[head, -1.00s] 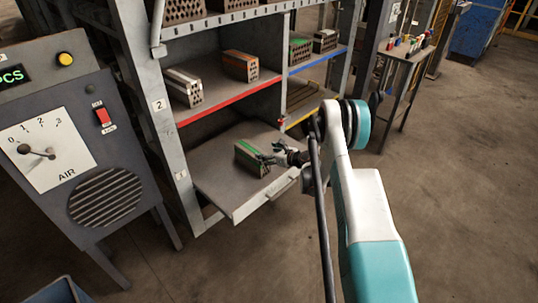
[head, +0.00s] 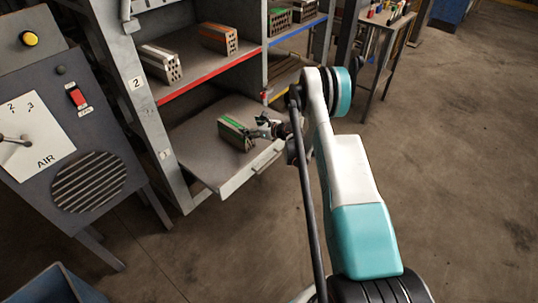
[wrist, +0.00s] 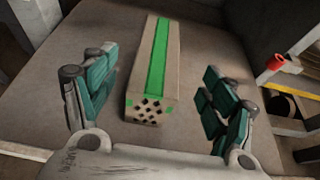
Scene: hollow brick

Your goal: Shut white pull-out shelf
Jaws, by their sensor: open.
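The white pull-out shelf (head: 185,150) is slid out at the bottom of the rack, its pale front edge and handle (head: 262,160) toward me. A hollow brick with a green stripe (head: 236,133) lies on it. My gripper (head: 268,127) is over the shelf at the brick's near end. In the wrist view my gripper (wrist: 160,100) is open, its green-padded fingers on either side of the green-striped brick (wrist: 155,70), with gaps showing on both sides. The shelf's surface (wrist: 60,100) spreads under and around them. Part of the handle is close to my arm.
A red-edged shelf (head: 215,75) above holds a white-striped brick (head: 160,62) and an orange-striped brick (head: 218,38). A grey AIR panel (head: 70,140) stands left of the rack. A small table (head: 385,40) stands behind right. Floor on the right is clear.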

